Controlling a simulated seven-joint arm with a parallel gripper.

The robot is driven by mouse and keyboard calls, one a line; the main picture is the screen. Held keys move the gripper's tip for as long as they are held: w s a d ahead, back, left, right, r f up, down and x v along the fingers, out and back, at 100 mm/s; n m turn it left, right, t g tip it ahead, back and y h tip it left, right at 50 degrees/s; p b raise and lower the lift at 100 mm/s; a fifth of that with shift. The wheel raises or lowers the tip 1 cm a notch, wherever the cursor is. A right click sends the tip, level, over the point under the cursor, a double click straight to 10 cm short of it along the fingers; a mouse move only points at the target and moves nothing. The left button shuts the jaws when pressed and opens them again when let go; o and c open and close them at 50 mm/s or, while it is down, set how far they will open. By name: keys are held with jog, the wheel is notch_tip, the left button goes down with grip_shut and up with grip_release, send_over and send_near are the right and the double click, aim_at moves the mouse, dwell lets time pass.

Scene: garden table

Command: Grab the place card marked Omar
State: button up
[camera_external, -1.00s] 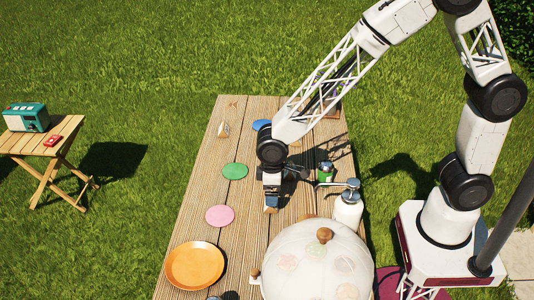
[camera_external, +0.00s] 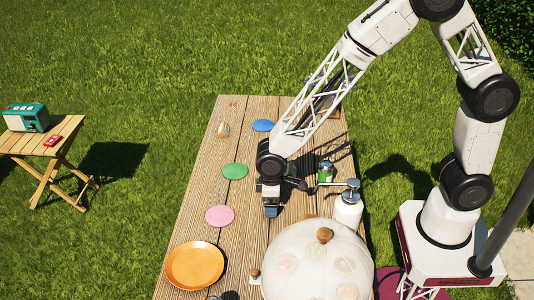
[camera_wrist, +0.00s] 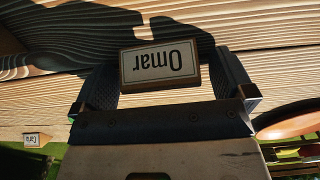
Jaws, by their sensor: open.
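The place card marked Omar (camera_wrist: 160,65) shows upside down in the wrist view, a white face with a brown border. It stands between the two fingers of my gripper (camera_wrist: 170,85), which are open on either side of it. In the external view my gripper (camera_external: 271,210) is low over the wooden table, and the card is hidden there by the gripper and arm. A second card, marked Carla or similar (camera_wrist: 36,139), shows small at the lower left of the wrist view.
The wooden table (camera_external: 190,220) holds a pink disc (camera_external: 220,215), a green disc (camera_external: 235,171), a blue disc (camera_external: 263,125) and an orange plate (camera_external: 194,266). Close by my gripper are a white domed cover (camera_external: 300,270), a pump bottle (camera_external: 348,210) and a green jar (camera_external: 325,173).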

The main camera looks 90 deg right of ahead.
jog(key=c, duration=0.9)
jog(key=shift+r, duration=0.2)
jog(key=shift+r, duration=0.45)
jog(key=shift+s+r, duration=0.15)
jog(key=shift+r, duration=0.45)
jog(key=shift+s+r, duration=0.15)
jog(key=shift+r, duration=0.45)
jog(key=s, duration=0.5)
jog(key=s+r, duration=0.1)
jog(key=s, duration=0.9)
jog(key=shift+s+d+r, duration=0.15)
jog(key=shift+s+d, duration=0.05)
jog(key=shift+d, duration=0.05)
